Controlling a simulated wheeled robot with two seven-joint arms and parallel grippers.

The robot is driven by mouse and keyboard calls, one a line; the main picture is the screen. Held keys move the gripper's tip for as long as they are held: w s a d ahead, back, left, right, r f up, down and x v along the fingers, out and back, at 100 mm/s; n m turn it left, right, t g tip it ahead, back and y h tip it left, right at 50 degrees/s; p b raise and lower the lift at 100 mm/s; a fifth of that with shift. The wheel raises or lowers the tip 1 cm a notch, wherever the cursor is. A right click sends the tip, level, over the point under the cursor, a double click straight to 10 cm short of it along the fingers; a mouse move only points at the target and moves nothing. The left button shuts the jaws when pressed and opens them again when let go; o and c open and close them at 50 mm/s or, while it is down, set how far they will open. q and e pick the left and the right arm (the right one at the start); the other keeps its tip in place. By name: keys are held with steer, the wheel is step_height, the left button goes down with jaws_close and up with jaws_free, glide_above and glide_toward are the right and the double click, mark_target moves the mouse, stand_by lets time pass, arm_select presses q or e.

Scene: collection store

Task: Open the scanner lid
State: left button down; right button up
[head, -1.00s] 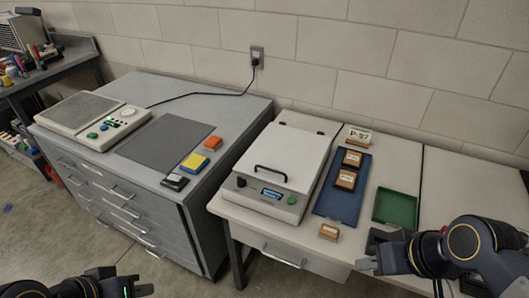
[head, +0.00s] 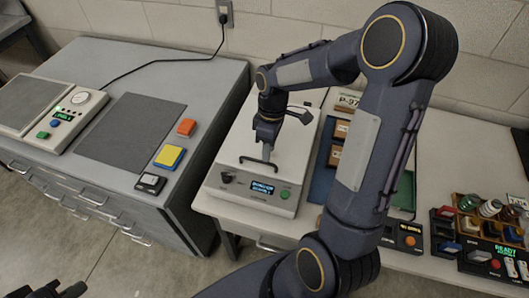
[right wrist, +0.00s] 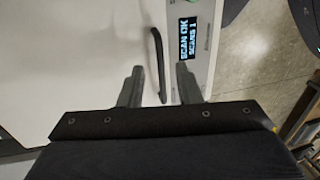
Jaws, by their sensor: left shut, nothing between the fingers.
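The scanner is a pale box with a white lid (head: 243,135), which lies closed. Its black bar handle (head: 258,164) is near the lid's front edge. My right gripper (head: 266,152) points down at the handle. In the right wrist view, my right gripper (right wrist: 158,88) is open, with one finger on each side of the handle (right wrist: 157,60); I cannot tell whether they touch it. The scanner's lit display (right wrist: 188,42) seems to read "SCAN OK". My left gripper (head: 72,291) is shut and empty at the bottom left, partly cut off.
My right arm hides part of the blue tray (head: 324,160) and the green tray (head: 405,190). A grey cabinet on the left carries a device with green display (head: 68,115), a dark mat (head: 130,130) and coloured blocks (head: 170,157). Small bottles (head: 489,207) stand at the right.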

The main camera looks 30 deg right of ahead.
mark_target(268, 168)
steer(key=shift+s+a+f, duration=0.1)
steer(key=shift+f, duration=0.75)
steer(key=shift+s+a+f, duration=0.1)
steer(key=shift+f, duration=0.7)
steer(key=shift+c, duration=0.3)
jaws_close()
